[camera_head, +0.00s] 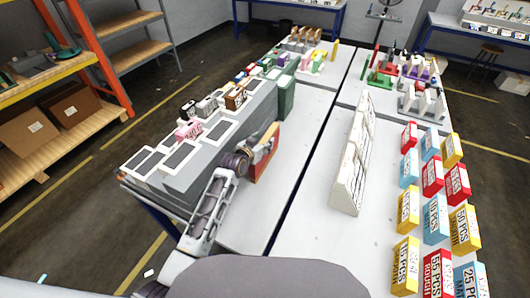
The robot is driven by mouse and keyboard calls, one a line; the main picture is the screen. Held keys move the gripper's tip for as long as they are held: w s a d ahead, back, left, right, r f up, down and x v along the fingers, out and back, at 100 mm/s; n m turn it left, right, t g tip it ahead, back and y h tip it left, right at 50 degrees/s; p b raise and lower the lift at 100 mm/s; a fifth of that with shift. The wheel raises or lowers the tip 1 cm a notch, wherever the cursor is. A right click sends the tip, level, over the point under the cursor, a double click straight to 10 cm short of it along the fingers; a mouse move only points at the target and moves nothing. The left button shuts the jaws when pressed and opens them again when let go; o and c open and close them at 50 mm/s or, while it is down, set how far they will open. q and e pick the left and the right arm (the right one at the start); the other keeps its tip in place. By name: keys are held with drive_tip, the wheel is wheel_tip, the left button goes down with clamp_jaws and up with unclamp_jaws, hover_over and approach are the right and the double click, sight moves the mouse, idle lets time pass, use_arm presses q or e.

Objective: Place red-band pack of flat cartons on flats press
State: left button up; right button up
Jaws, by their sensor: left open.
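A brown pack with a red band and a pale lower edge (266,152) stands tilted on the white table at the right side of a long grey stepped unit. It looks like the red-band pack of flat cartons. My left gripper (244,158) is open, close against the pack's left side. Its fingers are small and partly hidden, so I cannot tell whether they touch the pack. The flats press cannot be clearly told apart. The grey stepped unit (262,105) has dark panels on its top. My right gripper is not in view.
A white upright rack (352,160) stands mid-table. Several red, blue and yellow boxes (436,218) stand in rows on the right. Small coloured items (207,107) sit on the grey unit. The white table (300,215) is bare between the pack and the rack.

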use_arm(q)
drive_tip(key=shift+w+d+f, duration=0.25)
drive_tip(key=shift+w+d, duration=0.05)
drive_tip(key=shift+w, duration=0.3)
clamp_jaws()
idle(0.3)
